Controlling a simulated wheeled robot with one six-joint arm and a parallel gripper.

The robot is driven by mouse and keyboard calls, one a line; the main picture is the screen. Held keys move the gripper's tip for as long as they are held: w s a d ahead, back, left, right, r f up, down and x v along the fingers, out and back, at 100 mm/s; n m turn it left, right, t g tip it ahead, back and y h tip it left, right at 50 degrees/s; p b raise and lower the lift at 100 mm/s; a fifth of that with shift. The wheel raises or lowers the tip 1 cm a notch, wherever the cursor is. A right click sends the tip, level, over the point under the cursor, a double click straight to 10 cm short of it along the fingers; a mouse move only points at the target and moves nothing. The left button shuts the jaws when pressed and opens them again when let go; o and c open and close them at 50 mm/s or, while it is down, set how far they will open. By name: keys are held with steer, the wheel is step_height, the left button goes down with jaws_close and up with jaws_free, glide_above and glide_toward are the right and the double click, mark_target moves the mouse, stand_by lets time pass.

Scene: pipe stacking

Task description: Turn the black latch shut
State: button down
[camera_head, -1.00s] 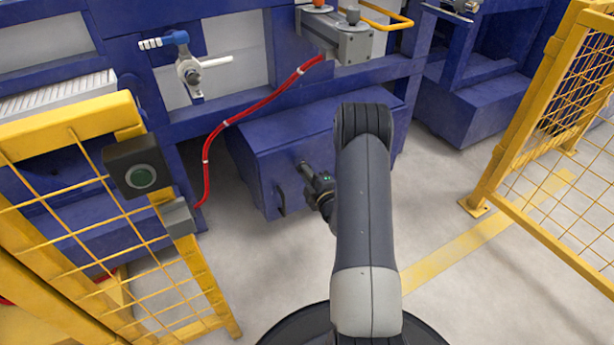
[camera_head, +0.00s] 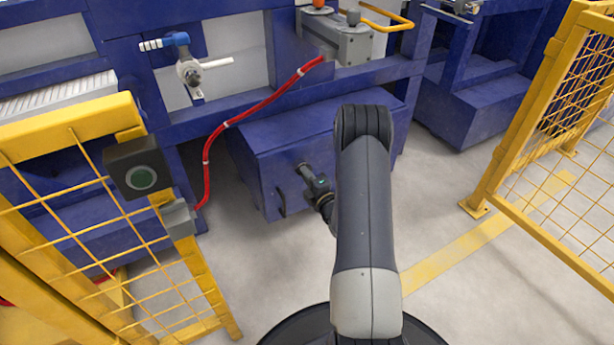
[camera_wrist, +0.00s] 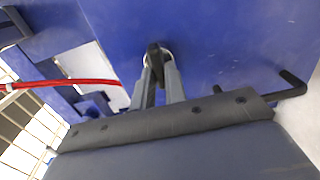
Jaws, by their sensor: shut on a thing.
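The black latch (camera_wrist: 153,54) is on the blue front of the low cabinet, with a pale round base around it in the wrist view. My gripper (camera_wrist: 159,73) is shut on the latch, its two grey fingers on either side of it. In the head view my gripper (camera_head: 304,170) reaches the front of the blue cabinet (camera_head: 255,160), left of my arm. The latch is mostly hidden by the fingers, so its exact angle is hard to tell.
A black pull handle (camera_head: 281,201) is on the cabinet front, also in the wrist view (camera_wrist: 288,88). A red hose (camera_head: 240,115) runs above left. Yellow mesh fences stand left (camera_head: 70,114) and right (camera_head: 545,75). The floor (camera_head: 450,200) between is clear.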

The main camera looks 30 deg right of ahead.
steer(key=c, duration=1.4)
jaws_free()
steer(key=shift+c, duration=0.2)
steer(key=s+p, duration=0.2)
steer(key=s, duration=0.8)
steer(key=shift+s+d+p, duration=0.15)
steer(key=shift+s+p, duration=0.25)
steer(key=w+b, duration=0.2)
steer(key=w, duration=0.8)
steer(key=shift+w+b, duration=0.4)
